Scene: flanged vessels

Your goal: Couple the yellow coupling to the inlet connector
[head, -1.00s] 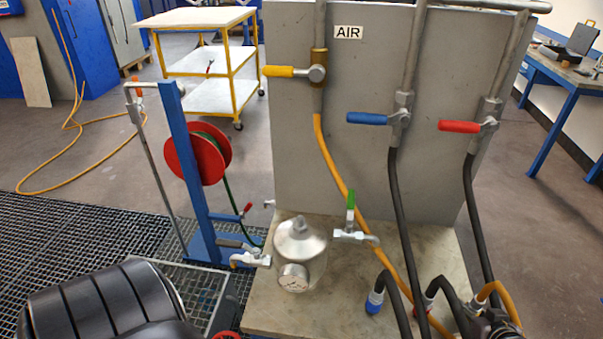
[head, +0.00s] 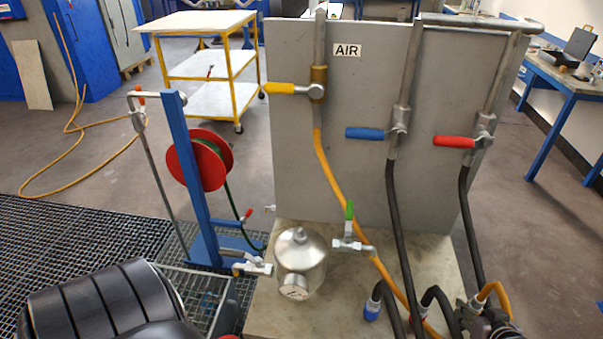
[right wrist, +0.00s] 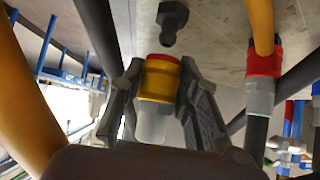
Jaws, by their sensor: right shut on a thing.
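The yellow coupling (right wrist: 160,80), with a red band at one end and a pale part at the other, sits between the two fingers of my right gripper (right wrist: 160,88). The gripper is shut on it. In the head view the right gripper (head: 488,328) is partly cut off at the bottom right edge. A silver vessel (head: 301,250) with a gauge stands on the bench, with a green-handled valve (head: 350,240) on its right and another valve (head: 252,265) on its left. A dark hex fitting (right wrist: 172,18) lies beyond the coupling, apart from it; I cannot tell whether it is the inlet connector.
A grey panel (head: 365,130) marked AIR carries yellow, blue and red valve handles. A yellow hose (head: 333,180) and black hoses (head: 395,215) hang down from it to the bench (head: 262,318). A red hose reel (head: 199,160) on a blue post stands at left.

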